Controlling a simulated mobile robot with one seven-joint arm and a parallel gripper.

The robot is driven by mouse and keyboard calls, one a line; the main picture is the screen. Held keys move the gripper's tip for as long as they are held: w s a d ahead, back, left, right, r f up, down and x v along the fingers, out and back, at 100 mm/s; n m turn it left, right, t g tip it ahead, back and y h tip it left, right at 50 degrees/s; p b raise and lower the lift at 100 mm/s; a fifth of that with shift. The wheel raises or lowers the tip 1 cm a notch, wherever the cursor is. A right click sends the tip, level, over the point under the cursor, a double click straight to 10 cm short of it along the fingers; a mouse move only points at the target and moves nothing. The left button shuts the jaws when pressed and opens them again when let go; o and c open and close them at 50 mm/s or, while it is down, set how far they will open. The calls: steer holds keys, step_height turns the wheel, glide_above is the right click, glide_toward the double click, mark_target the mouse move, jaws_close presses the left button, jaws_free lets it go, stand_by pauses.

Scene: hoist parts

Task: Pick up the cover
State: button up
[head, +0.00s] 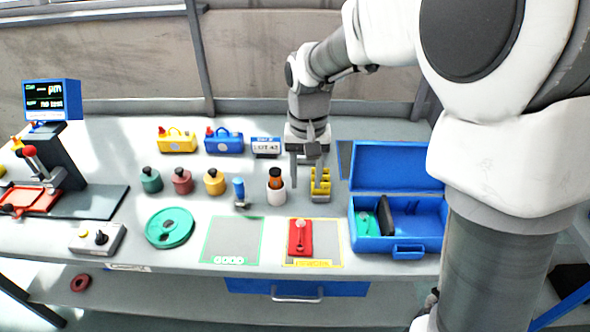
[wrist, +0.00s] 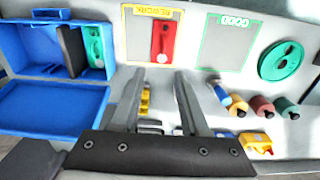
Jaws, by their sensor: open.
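No part is labelled as the cover, and I cannot tell for certain which one it is. A flat round green plate with holes (head: 170,228) lies on the bench, left of the mat marked GOOD; it also shows in the wrist view (wrist: 281,61). A red flat part (head: 301,238) lies on the yellow-edged mat, also in the wrist view (wrist: 163,42). A green part (head: 366,224) and a black part (head: 385,215) are in the blue case. My gripper (head: 307,172) is open and empty above the bench, near the yellow slotted block (head: 320,185); its fingers show apart in the wrist view (wrist: 160,74).
The open blue case (head: 427,222) stands at the right. Several weights (head: 182,182) stand farther left. The GOOD mat (head: 232,243) is empty.

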mark_target(300, 226)
steer(key=f+b, duration=0.1)
steer(key=f, duration=0.5)
steer(key=f+b, duration=0.1)
steer(key=f, duration=0.5)
steer(key=shift+a+f, duration=0.2)
steer(key=shift+f, duration=0.15)
steer(key=f, duration=0.5)
steer(key=shift+w+a+b, duration=0.1)
steer(key=shift+a+b, duration=0.15)
steer(key=shift+b, duration=0.15)
jaws_close()
stand_by(0.3)
